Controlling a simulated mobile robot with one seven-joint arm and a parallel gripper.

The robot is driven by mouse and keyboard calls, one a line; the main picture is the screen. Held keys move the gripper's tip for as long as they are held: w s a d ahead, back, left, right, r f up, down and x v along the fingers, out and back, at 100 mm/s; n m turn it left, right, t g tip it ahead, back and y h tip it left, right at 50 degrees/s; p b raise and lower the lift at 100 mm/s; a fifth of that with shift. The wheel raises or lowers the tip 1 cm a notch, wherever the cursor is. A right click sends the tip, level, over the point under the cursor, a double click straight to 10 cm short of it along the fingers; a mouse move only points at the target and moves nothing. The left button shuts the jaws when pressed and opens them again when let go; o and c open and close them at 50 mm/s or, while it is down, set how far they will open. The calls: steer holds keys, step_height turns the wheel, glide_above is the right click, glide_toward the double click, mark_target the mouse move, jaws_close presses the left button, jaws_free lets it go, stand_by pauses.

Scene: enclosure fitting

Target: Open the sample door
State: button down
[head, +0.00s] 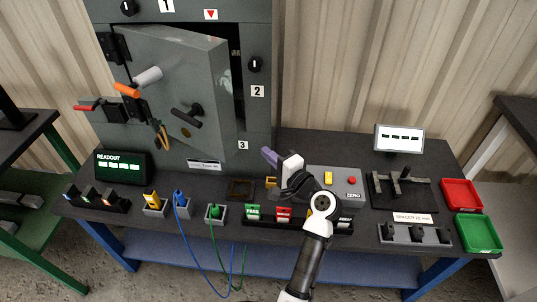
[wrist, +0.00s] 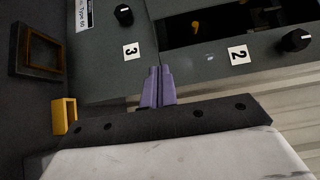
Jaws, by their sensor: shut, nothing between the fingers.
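The grey sample door (head: 215,75) is on the front of the tall grey cabinet (head: 262,100). It stands ajar, with a dark gap (head: 238,75) along its right side. A black handle (head: 187,118) and a light grey cylinder (head: 148,76) stick out from its face. My gripper (head: 268,155) has purple fingers that are shut and empty. It is to the right of and below the door, apart from it, above the bench. In the wrist view the closed fingertips (wrist: 158,72) point at the cabinet front near label 3 (wrist: 131,51); the dark opening (wrist: 195,27) shows beyond.
Black knobs (head: 255,65) sit on the cabinet's right side. A readout box (head: 122,166), plugs with blue and green cables, and a control box (head: 340,180) crowd the bench (head: 300,144). Red (head: 461,194) and green (head: 477,233) trays lie right. Space before the door is open.

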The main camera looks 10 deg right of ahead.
steer(key=w+a+p, duration=0.3)
steer(key=a, duration=0.2)
steer(key=shift+a, duration=0.4)
steer(key=shift+s, duration=0.15)
